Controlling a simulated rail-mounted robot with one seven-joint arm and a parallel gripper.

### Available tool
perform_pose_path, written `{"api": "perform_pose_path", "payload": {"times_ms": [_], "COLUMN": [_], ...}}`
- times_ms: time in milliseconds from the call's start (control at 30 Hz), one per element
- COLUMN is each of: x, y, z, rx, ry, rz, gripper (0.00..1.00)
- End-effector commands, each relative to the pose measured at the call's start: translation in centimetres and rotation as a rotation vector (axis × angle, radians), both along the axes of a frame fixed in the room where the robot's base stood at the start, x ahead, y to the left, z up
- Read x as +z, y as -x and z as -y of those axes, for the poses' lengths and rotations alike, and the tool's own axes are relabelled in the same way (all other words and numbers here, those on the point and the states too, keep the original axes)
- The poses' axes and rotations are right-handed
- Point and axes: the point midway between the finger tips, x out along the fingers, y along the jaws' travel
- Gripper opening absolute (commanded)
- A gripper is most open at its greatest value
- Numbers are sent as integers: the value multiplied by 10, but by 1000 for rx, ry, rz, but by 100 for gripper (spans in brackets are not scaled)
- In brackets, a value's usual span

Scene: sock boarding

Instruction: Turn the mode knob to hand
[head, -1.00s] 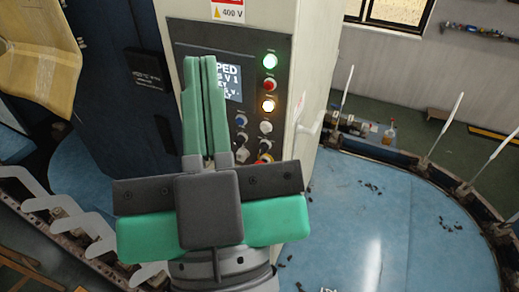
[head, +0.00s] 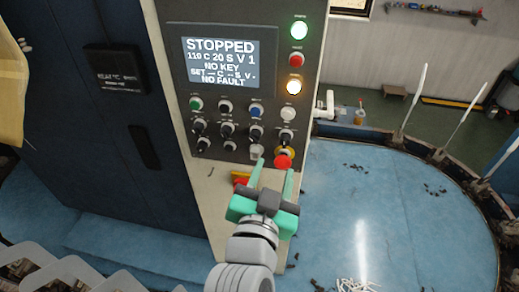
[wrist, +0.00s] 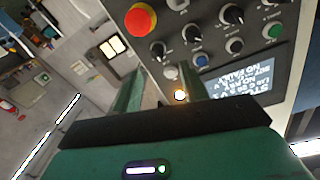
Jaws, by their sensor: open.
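Black knobs also show in the wrist view (wrist: 232,14). My gripper (head: 273,168) is open and empty, its fingertips just below the lower right of the panel, near the red emergency stop (head: 283,162). In the wrist view my fingers (wrist: 158,78) are apart, with panel controls beyond them.
The screen (head: 222,62) reads STOPPED, NO KEY, NO FAULT. Green, red and amber lamps stand to its right. A red and yellow item (head: 241,180) sits on the cabinet below the panel. A blue round platform (head: 385,220) with white rods lies at the right.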

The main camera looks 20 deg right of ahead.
Motion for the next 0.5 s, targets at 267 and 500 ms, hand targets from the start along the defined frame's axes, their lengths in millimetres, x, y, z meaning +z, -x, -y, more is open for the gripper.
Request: {"api": "perform_pose_path", "payload": {"times_ms": [267,500], "x": [6,5], "y": [-30,-61], "z": [18,37], "rx": [-1,1], "ry": [0,0], "rz": [2,3], "gripper": [43,43]}}
